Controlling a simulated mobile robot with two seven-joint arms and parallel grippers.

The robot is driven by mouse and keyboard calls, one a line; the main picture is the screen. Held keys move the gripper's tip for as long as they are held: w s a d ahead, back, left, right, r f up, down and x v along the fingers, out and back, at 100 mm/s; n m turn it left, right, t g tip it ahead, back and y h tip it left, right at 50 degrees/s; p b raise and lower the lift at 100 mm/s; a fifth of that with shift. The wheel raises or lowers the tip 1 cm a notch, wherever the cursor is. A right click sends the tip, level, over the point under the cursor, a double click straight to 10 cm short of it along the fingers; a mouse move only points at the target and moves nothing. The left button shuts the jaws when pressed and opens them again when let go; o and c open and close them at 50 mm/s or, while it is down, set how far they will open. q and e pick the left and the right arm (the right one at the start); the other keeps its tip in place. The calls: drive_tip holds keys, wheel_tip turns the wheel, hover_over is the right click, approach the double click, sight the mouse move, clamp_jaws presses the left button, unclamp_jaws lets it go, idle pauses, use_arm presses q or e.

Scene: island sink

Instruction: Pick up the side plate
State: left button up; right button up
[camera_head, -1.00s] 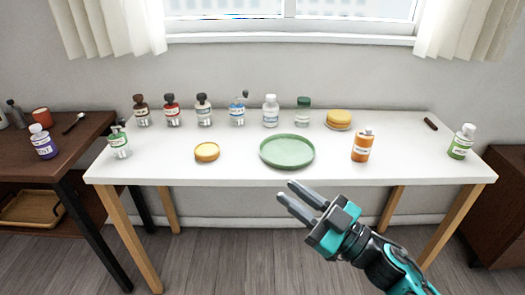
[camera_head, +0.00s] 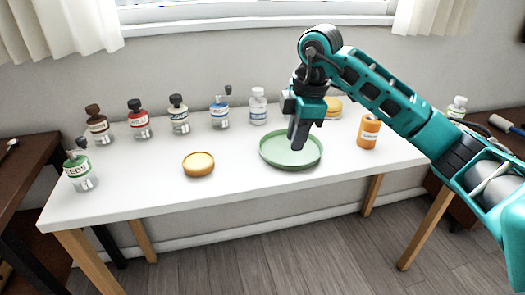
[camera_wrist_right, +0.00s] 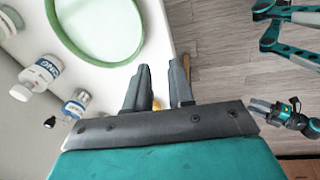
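The side plate, a round green dish with a low rim (camera_head: 275,158), lies flat on the white table. It also shows at the upper left of the right wrist view (camera_wrist_right: 100,25). My right gripper (camera_head: 298,140) points down, its fingertips overlapping the plate in the head view; their height above it is hard to judge. In the right wrist view the two dark fingers (camera_wrist_right: 161,68) stand apart with nothing between them, and the plate is off to their upper left. My left gripper seems to show small at the right of the wrist view (camera_wrist_right: 275,110); its opening is unclear.
Several bottles line the back, including a white one (camera_head: 258,106). Another yellow item (camera_head: 333,107) sits behind my gripper. The table front (camera_head: 240,190) is clear.

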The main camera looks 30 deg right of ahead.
drive_tip(key=w+d+r+m+h, duration=0.1)
drive_tip(key=d+r+m+h, duration=0.1)
drive_tip(key=b, duration=0.1)
hover_over(296, 164)
drive_tip(key=s, duration=0.2)
drive_tip(key=f, duration=0.7)
drive_tip(key=shift+a, duration=0.3)
drive_tip(key=shift+w+a+b+x, duration=0.1)
drive_tip(key=shift+b+x, duration=0.3)
drive_tip(key=shift+x, duration=1.1)
drive_tip(key=shift+w+a+b+x, duration=0.1)
drive_tip(key=shift+b+x, duration=0.3)
drive_tip(key=shift+x, duration=1.15)
use_arm(q)
drive_tip(key=f, duration=0.2)
drive_tip(key=shift+w+a+f, duration=0.15)
drive_tip(key=shift+a+f, duration=0.15)
drive_tip(key=shift+f, duration=0.05)
use_arm(e)
drive_tip(key=shift+r, duration=0.1)
clamp_jaws()
use_arm(q)
drive_tip(key=shift+a, duration=0.1)
drive_tip(key=shift+w+r, duration=0.1)
